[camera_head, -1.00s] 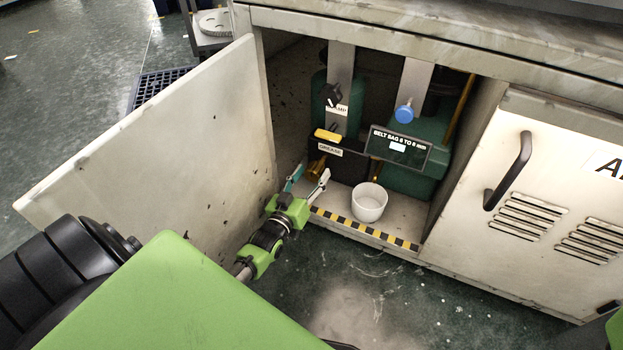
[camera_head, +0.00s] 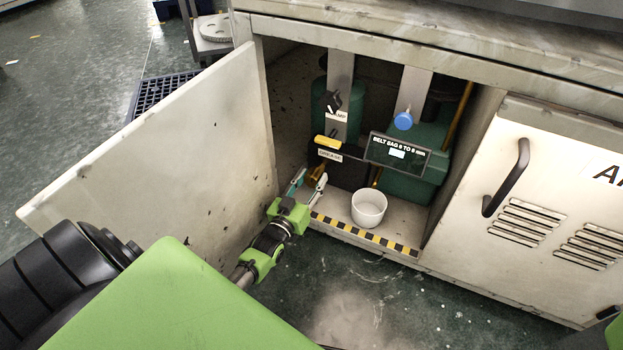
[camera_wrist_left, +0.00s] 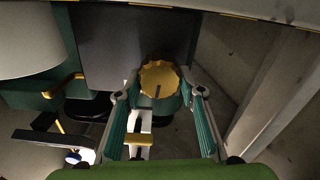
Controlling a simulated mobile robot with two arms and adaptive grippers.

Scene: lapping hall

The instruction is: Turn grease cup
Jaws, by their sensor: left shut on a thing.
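The grease cup is a brass, ridged round cap (camera_wrist_left: 160,78) in the left wrist view. In the head view only a small part of the brass cup (camera_head: 316,173) shows, below the GREASE label (camera_head: 330,156) inside the open cabinet. My left gripper (camera_head: 308,181) reaches in from the lower left, with its two fingers closed around the cup. In the left wrist view the fingers of the left gripper (camera_wrist_left: 160,94) stand on either side of the cap. The fingers hide part of the cup in the head view. My right gripper is not in view.
The open cabinet door (camera_head: 165,150) stands close at the left of my arm. A white pot (camera_head: 369,207) sits on the cabinet floor, behind a striped edge (camera_head: 365,234). A yellow handle (camera_head: 327,141), a blue knob (camera_head: 403,121) and a belt sag sign (camera_head: 398,153) are above.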

